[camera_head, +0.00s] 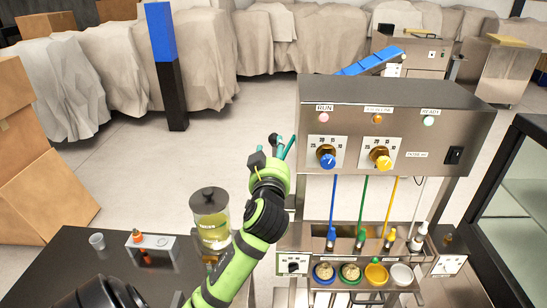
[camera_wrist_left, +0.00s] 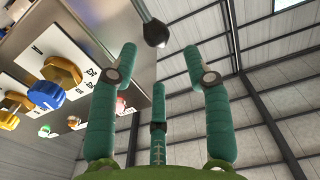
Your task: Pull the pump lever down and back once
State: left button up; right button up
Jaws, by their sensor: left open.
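My left gripper (camera_head: 281,145) is at the left side of the steel control box, its teal fingers pointing away from the head camera. In the left wrist view, the gripper (camera_wrist_left: 160,58) has its fingers spread wide with nothing between them. A dark ball knob on a thin rod (camera_wrist_left: 155,33), seemingly the pump lever's end, hangs just beyond the fingertips, between the two long fingers in the picture. I cannot tell how far off it is. My right gripper is not in view.
The steel control box (camera_head: 400,105) carries blue and yellow dials close beside the left gripper. Below it are colored hoses and several small cups. A lidded jar of yellowish liquid (camera_head: 212,230) stands left of my forearm by a dark table (camera_head: 75,265).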

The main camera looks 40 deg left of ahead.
aim_at(274, 139)
pick_arm(q)
jog(key=shift+b+x, duration=0.3)
jog(key=shift+x, duration=2.8)
jog(key=shift+w, duration=0.15)
